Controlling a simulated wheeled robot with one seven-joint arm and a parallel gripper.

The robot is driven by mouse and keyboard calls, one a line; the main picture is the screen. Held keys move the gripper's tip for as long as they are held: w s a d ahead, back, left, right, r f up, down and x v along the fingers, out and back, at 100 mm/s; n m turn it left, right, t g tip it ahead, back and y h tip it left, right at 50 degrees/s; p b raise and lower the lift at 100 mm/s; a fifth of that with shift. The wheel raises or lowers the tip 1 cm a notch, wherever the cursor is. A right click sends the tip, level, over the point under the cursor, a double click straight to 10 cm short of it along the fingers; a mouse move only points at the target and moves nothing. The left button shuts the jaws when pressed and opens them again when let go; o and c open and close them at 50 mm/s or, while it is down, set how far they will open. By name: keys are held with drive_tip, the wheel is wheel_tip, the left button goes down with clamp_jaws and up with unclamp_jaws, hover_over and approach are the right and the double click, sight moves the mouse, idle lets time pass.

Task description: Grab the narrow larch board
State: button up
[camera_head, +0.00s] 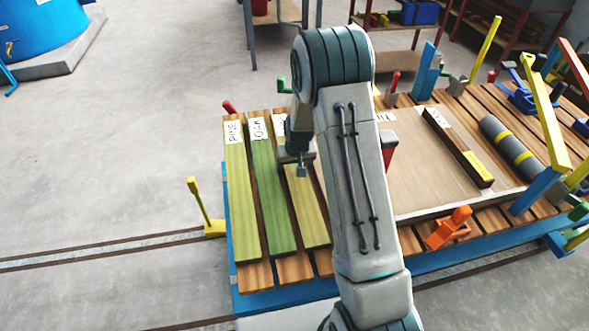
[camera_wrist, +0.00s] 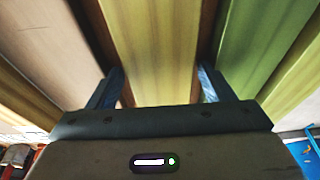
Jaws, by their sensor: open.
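A pale yellow board (camera_head: 308,212) lies third from the left on the slatted table, partly under my gripper (camera_head: 302,170). Its label is hidden, so I cannot read whether it is larch. In the wrist view the same board (camera_wrist: 153,45) runs between my fingers. My gripper (camera_wrist: 160,88) is open, with one finger on either side of the board, apart from its edges. How deep the fingertips reach is unclear. A green board (camera_head: 270,190) labelled OAK lies to its left, and a yellow-green board (camera_head: 241,195) labelled PINE lies farther left.
An orange clamp (camera_head: 449,228) is at the front edge.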

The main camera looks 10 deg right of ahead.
drive_tip(key=c, duration=1.2)
